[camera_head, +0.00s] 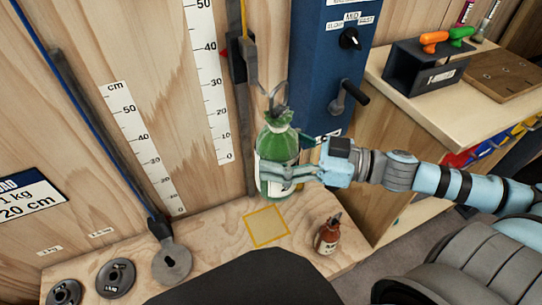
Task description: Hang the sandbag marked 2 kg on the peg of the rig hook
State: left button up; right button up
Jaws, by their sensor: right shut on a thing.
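A green sandbag (276,143) with a pale label stands upright in the air in front of the wall; I cannot read its marking. My right gripper (284,162) comes from the right and is shut on its body. The rig hook (254,75) hangs down on a yellow strap just above the bag's tied top. The hook's lower end and the bag's top loop overlap in the picture; I cannot tell whether the loop is on the peg. A smaller brown sandbag (327,238) stands on the wooden bench. My left gripper is not in view.
A yellow-outlined square (265,226) on the bench (221,247) is empty. Dark disc weights (115,277) lie at the left. A blue cabinet (325,62) with a crank handle (349,95) stands close right of the hook. A side counter (425,108) lies behind my right arm.

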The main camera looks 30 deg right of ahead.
jog(key=w+d+f+m+t+h+p, duration=0.3)
jog(key=w+d+m+t+h+p, duration=0.25)
jog(key=p, duration=0.45)
notch_tip(320, 180, down, 4)
jog(key=a+h+p, duration=0.2)
jog(key=p, duration=0.1)
pick_arm(q)
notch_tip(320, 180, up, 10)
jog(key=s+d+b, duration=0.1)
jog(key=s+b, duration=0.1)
jog(key=b, duration=0.1)
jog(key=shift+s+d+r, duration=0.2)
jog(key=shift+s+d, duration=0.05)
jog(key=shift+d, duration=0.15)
pick_arm(e)
jog(key=w+f, duration=0.2)
jog(key=w, duration=0.8)
jog(key=shift+w+d, duration=0.3)
jog(key=shift+f+m, duration=0.15)
jog(key=shift+m, duration=0.1)
